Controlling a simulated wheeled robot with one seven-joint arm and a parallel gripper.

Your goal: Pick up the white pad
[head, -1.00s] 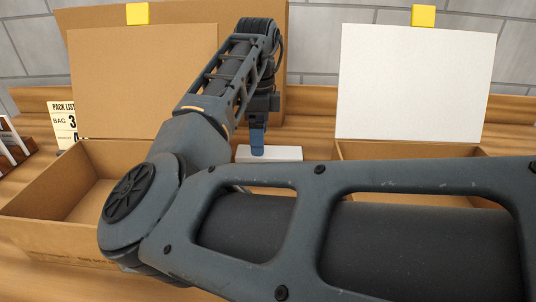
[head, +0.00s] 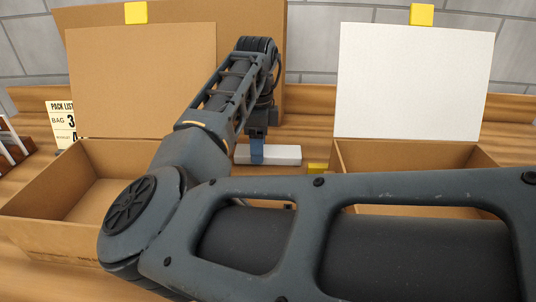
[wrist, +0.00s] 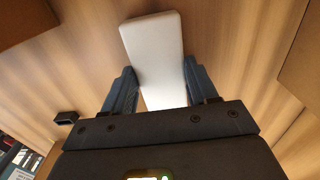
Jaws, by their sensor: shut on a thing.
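The white pad (head: 284,155) is a pale, flat block on the wooden table between the two boxes. In the wrist view the pad (wrist: 152,50) runs lengthwise between the two blue fingers and sticks out past their tips. My gripper (wrist: 160,85) is shut on it, one finger against each long side. In the head view a blue finger (head: 257,151) stands in front of the pad's left part. I cannot tell whether the pad is clear of the table.
An open cardboard box (head: 40,205) stands at left, another (head: 400,155) at right, partly hidden by my arm. A brown panel (head: 145,80) and a white panel (head: 413,80) rise behind them. A small yellow piece (head: 317,168) lies right of the pad. A pack list card (head: 63,122) stands far left.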

